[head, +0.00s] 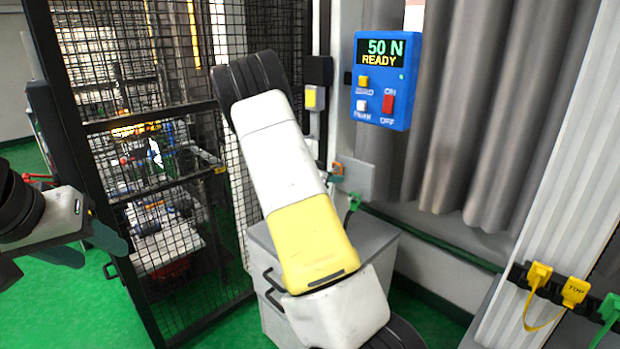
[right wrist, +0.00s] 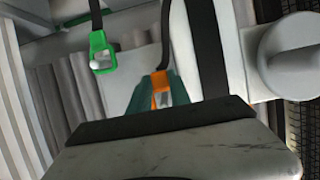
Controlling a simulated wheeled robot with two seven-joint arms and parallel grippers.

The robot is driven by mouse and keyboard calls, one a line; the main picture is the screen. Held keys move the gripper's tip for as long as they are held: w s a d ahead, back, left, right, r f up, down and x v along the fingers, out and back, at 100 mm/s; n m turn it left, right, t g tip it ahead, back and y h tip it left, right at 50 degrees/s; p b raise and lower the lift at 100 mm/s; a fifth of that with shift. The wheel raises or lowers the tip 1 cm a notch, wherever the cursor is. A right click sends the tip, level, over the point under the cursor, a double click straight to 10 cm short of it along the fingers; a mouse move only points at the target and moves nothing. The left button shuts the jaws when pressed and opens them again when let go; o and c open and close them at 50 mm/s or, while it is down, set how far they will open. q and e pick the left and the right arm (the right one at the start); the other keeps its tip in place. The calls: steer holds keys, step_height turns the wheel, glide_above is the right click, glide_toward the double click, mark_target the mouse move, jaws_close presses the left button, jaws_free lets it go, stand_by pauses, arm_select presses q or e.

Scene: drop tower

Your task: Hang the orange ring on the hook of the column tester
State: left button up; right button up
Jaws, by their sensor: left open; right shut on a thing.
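The orange ring (right wrist: 160,84) hangs on a dark strap between the teal fingertips of my right gripper (right wrist: 158,97), which is shut on it. In the head view, a small orange part (head: 338,168) shows just past my right arm, which hides most of that gripper. The column tester's blue box (head: 383,80) reads "50 N READY". I cannot make out its hook for certain. My left gripper (head: 98,243) is open and empty at the left edge, far from the ring.
A green clip (right wrist: 102,52) on a dark strap is left of the ring; green also shows in the head view (head: 354,200). A black mesh cage (head: 160,130) stands left, a grey box (head: 385,250) below my arm. Yellow tags (head: 573,291) hang at right.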

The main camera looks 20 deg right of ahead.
steer(key=shift+r, duration=0.3)
steer(key=shift+a, duration=0.1)
stand_by(0.5)
steer(key=shift+s+a, duration=0.35)
steer(key=shift+a, duration=0.5)
steer(key=shift+s+a, duration=0.4)
steer(key=shift+a, duration=0.5)
steer(key=shift+s+a, duration=0.35)
steer(key=shift+a, duration=0.5)
